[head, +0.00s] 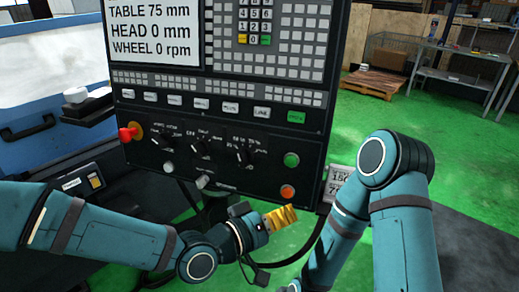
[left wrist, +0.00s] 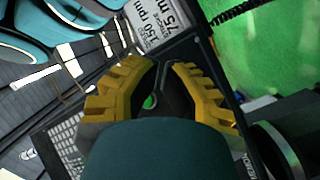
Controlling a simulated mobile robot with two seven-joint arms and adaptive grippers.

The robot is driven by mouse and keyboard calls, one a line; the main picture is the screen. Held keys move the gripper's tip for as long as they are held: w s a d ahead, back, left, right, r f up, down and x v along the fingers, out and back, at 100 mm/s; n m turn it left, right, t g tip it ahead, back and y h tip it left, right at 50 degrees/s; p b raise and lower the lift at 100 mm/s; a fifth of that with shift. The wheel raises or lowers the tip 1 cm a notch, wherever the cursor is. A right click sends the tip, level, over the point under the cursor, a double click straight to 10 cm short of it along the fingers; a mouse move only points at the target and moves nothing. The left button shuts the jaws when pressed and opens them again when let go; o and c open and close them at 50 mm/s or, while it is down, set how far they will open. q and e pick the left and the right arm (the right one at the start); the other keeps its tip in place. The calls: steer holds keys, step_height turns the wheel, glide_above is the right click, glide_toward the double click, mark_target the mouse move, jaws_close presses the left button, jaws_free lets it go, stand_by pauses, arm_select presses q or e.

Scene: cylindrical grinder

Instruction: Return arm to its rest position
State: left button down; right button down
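My left gripper (head: 282,218) has yellow ridged fingers and is in front of the lower right edge of the black control panel (head: 222,130) in the head view. In the left wrist view the gripper (left wrist: 166,64) has its fingertips apart with nothing held between them. A green button (left wrist: 149,102) shows beyond the gap. My left arm comes in from the left below the panel. My right arm is bent at the right of the head view, its forearm running down and left out of the frame. The right gripper is not in view.
The panel has a green button (head: 291,160), an orange button (head: 287,192), knobs and a red emergency stop (head: 130,133). A pallet (head: 373,82) and a metal table (head: 455,65) stand farther back on open green floor.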

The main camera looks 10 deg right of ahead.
arm_select(q)
steer(key=w+a+f+n+y, duration=0.1)
steer(key=a+f+n+y, duration=0.4)
steer(key=f, duration=1.2)
steer(key=s+a+f+g+y, duration=0.2)
steer(key=s+a+f+y, duration=0.1)
steer(key=a+f, duration=0.5)
steer(key=s+a+f+g+y, duration=0.2)
steer(key=s+a+f, duration=0.3)
steer(key=a+f, duration=0.3)
steer(key=shift+s+a+f+m+g+y, duration=0.2)
steer(key=shift+s+a+m+g+y, duration=0.15)
steer(key=shift+a+y, duration=0.4)
steer(key=shift+w+a, duration=0.1)
steer(key=shift+a, duration=0.05)
